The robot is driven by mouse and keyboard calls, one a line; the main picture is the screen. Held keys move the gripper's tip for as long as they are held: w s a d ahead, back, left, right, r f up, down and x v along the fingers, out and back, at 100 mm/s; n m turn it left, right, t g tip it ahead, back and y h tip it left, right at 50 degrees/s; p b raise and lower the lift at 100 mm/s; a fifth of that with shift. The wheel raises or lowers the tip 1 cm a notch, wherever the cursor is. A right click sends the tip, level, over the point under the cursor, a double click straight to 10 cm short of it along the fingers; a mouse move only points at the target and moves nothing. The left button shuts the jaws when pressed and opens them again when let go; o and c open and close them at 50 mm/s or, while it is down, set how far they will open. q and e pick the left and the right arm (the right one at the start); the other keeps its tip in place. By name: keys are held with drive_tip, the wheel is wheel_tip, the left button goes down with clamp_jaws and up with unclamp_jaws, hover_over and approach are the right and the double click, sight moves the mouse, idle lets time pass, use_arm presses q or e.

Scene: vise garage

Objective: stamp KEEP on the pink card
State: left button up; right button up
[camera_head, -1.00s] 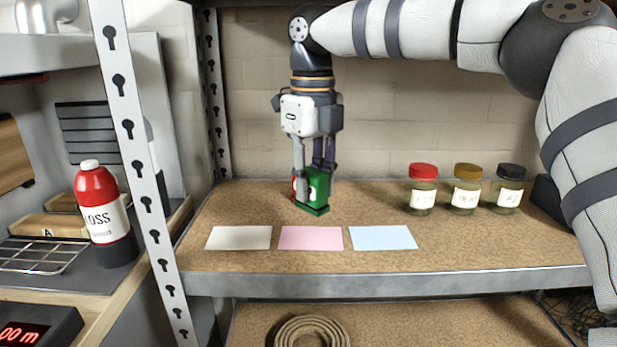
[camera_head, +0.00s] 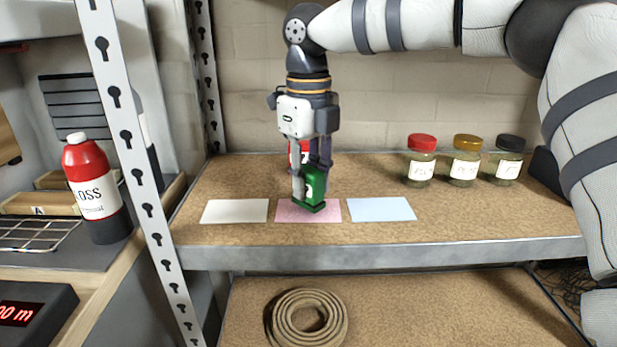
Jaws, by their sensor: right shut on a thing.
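The pink card (camera_head: 325,214) lies flat on the shelf between a white card (camera_head: 235,211) and a light blue card (camera_head: 381,209). My right gripper (camera_head: 306,190) points down and is shut on a green block-shaped stamp (camera_head: 316,186). A red stamp (camera_head: 305,151) stands behind, mostly hidden by the gripper. My left gripper is out of view.
Three jars, with red (camera_head: 421,163), yellow-brown (camera_head: 465,163) and black (camera_head: 508,160) lids, stand at the right. A perforated metal post (camera_head: 133,150) rises at the left front. A coiled hose or belt (camera_head: 308,318) lies below. The shelf between cards and jars is clear.

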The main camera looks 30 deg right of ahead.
drive_tip(key=shift+f, duration=0.6)
idle(0.9)
wheel_tip(320, 180, up, 3)
drive_tip(key=shift+f+p, duration=0.15)
drive_tip(key=shift+p, duration=0.2)
drive_tip(key=shift+r, duration=2.2)
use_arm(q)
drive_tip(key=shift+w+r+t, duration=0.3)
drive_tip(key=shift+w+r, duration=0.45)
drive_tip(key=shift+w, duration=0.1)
use_arm(e)
drive_tip(key=shift+a, duration=0.1)
